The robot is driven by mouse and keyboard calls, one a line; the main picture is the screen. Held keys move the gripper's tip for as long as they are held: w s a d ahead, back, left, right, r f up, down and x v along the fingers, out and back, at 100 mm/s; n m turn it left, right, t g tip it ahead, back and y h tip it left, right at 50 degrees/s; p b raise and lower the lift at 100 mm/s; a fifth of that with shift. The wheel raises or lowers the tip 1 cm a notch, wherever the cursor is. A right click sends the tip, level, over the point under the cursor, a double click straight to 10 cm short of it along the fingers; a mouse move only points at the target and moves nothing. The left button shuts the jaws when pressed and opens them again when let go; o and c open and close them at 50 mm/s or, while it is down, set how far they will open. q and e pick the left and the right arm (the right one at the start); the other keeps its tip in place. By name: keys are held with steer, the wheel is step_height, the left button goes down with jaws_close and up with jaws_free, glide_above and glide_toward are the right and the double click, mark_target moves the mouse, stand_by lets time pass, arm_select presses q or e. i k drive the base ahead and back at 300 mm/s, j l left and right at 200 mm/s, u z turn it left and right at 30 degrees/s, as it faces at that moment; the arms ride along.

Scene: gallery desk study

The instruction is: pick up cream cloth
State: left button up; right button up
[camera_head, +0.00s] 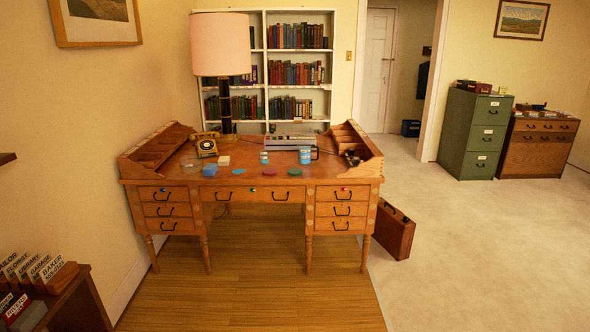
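A small cream item (223,161) lies on the wooden desk (255,185), left of its middle, just right of the telephone. It may be the cream cloth, but it is too small to tell cloth from a block. A blue item (210,171) lies in front of it, near the desk's front edge. Neither of my grippers shows in the head view.
On the desk stand a telephone (206,147), a tall lamp (221,45), a grey machine (289,142) and blue-and-white cups (305,155). Flat coloured discs (295,172) lie near the front edge. A brown case (394,230) stands right of the desk. The floor in front is clear.

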mark_target(223, 160)
steer(key=i, duration=1.9)
